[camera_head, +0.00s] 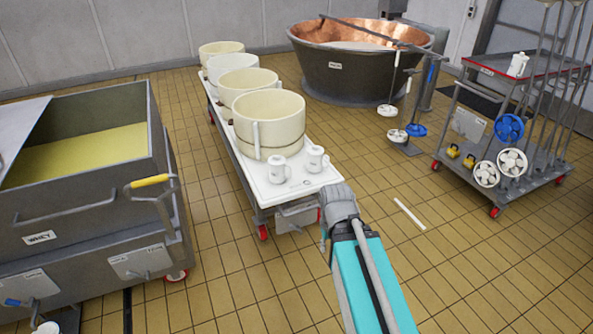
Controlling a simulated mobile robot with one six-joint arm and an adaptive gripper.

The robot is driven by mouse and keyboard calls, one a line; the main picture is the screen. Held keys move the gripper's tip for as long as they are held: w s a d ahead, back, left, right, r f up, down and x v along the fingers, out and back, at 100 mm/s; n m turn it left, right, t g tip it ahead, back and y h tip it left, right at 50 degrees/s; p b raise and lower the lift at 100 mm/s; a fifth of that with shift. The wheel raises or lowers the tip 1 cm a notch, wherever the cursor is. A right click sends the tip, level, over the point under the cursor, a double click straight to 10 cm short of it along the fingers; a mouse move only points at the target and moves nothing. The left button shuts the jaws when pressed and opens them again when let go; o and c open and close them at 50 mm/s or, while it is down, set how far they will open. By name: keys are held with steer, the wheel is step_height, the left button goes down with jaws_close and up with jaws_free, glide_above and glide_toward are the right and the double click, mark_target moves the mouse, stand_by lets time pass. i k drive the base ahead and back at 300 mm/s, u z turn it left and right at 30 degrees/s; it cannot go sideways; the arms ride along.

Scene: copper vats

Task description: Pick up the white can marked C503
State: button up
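Two white cans with handles stand upright on the near end of a white-topped trolley (247,175). One can (277,168) is on the left and the other can (316,159) is on the right, close beside it. Another white can (517,65) stands on the red-edged cart at the right. Part of a white object (46,327) shows at the bottom left edge. Any C503 mark is too small to read. My teal arm reaches up from the bottom to a grey joint just in front of the trolley's near right corner. My gripper's fingers do not show.
Several cream tubs (269,124) fill the trolley behind the cans. A grey whey vat (85,190) stands at left, a copper-lined vat (355,75) at the back. The right cart (520,170) carries wheeled tools. A white strip (409,213) lies on otherwise open tiled floor.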

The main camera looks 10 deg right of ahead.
mark_target(314, 162)
steer(key=i, duration=0.95)
steer(key=u, duration=0.05)
